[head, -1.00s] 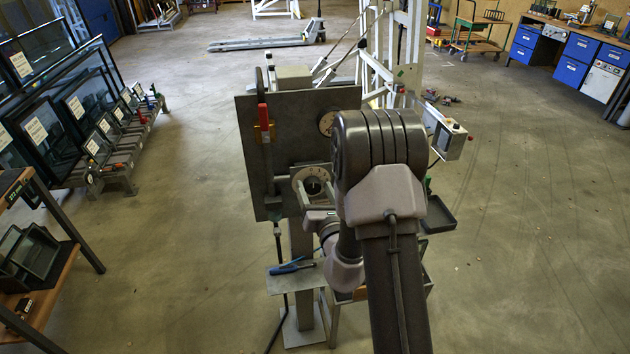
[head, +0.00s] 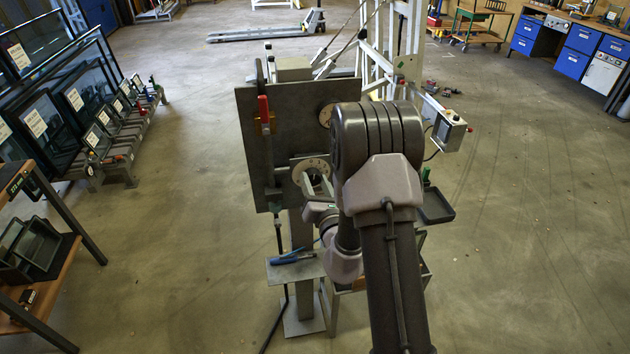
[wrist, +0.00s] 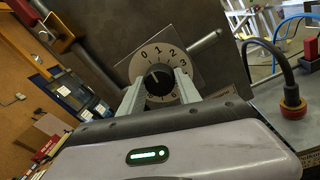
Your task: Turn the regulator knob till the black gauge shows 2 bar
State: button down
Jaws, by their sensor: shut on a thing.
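The regulator knob (wrist: 158,78) is black and round, with a pale pointer mark. It sits on a round dial plate (wrist: 172,50) marked 0, 1, 2 and 3. The mark points to the upper left, towards the 0 and 1 side. My gripper (wrist: 160,84) is shut on the knob, one pale finger at either side. In the head view the dial (head: 311,166) is on the lower right of the grey panel, and my gripper (head: 316,190) is in front of it. A round pale-faced disc (head: 325,115) above is partly hidden by my arm; I cannot read it or tell whether it is the black gauge.
A red-handled lever (head: 264,112) stands on the panel (head: 290,110) left of the dial. A small shelf (head: 296,270) holds a blue tool (head: 292,257). The wrist view shows a black cable with a red-and-yellow plug (wrist: 292,98) at right. Open floor lies around the stand.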

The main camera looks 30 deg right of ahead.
jog(key=m+p, duration=0.3)
jog(key=m, duration=0.3)
jog(key=shift+r+t+p, duration=0.15)
jog(key=shift+t+p, duration=0.15)
jog(key=shift+p, duration=0.05)
jog(key=m+p, duration=0.2)
jog(key=m, duration=0.2)
jog(key=shift+m+h, duration=0.3)
jog(key=shift+h, duration=0.1)
jog(key=shift+m+p, duration=0.3)
jog(key=shift+p, duration=0.1)
jog(key=c, duration=0.8)
grip_release()
jog(key=shift+w+f, duration=0.1)
jog(key=shift+f, duration=0.1)
jog(key=shift+c, duration=0.2)
